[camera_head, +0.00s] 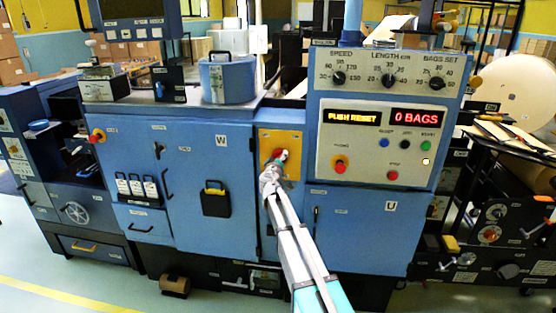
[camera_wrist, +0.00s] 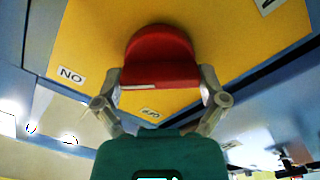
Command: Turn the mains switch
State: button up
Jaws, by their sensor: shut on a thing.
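The mains switch is a red knob (camera_wrist: 159,55) on a yellow plate (camera_wrist: 88,38) in the wrist view. In the head view the red knob (camera_head: 280,154) shows just past my gripper, on the yellow plate (camera_head: 294,139) of the blue machine. My gripper (camera_wrist: 161,84) has one finger on each side of the knob and is shut on it. In the head view my gripper (camera_head: 271,172) reaches up to the plate and covers part of it. A small label (camera_wrist: 72,75) at the plate's left edge appears reversed or upside down.
A control panel (camera_head: 376,145) with dials, an amber display and a red display reading "0 BAGS" is to the right of the switch. A black holder with a yellow top (camera_head: 215,199) hangs to the left. The floor (camera_head: 120,285) at the front left is clear.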

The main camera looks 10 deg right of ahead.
jog(key=o, duration=0.8)
jog(key=shift+s, duration=0.1)
jog(key=v, duration=1.1)
jog(key=shift+s+a, duration=0.15)
jog(key=shift+s, duration=0.2)
